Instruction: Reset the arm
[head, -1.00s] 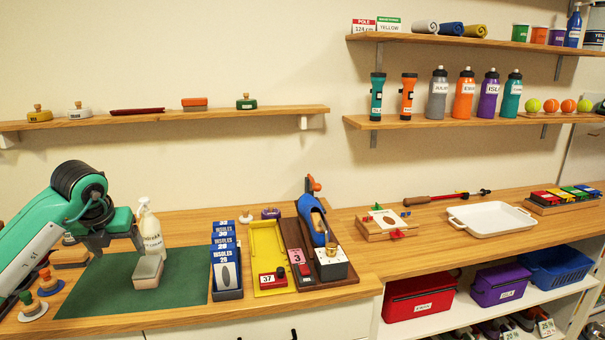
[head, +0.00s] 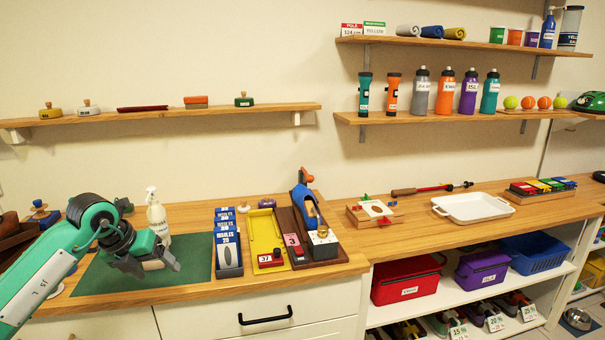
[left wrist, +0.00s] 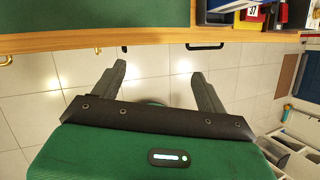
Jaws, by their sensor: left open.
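My left arm comes in from the left in the head view. My left gripper (head: 157,268) is in front of the green mat (head: 103,281) near the bench's front edge. In the left wrist view the left gripper (left wrist: 156,75) has its two fingers spread apart with nothing between them; tiled floor and drawer fronts show beyond. A pale block on the mat is partly hidden behind the gripper. My right gripper is in neither view.
A white spray bottle (head: 158,220) stands behind the gripper. Insole boxes (head: 228,245), a yellow tray (head: 262,232) and a shoe stand (head: 318,240) are to the right. A white tray (head: 472,207) sits farther right. Shelves run along the wall.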

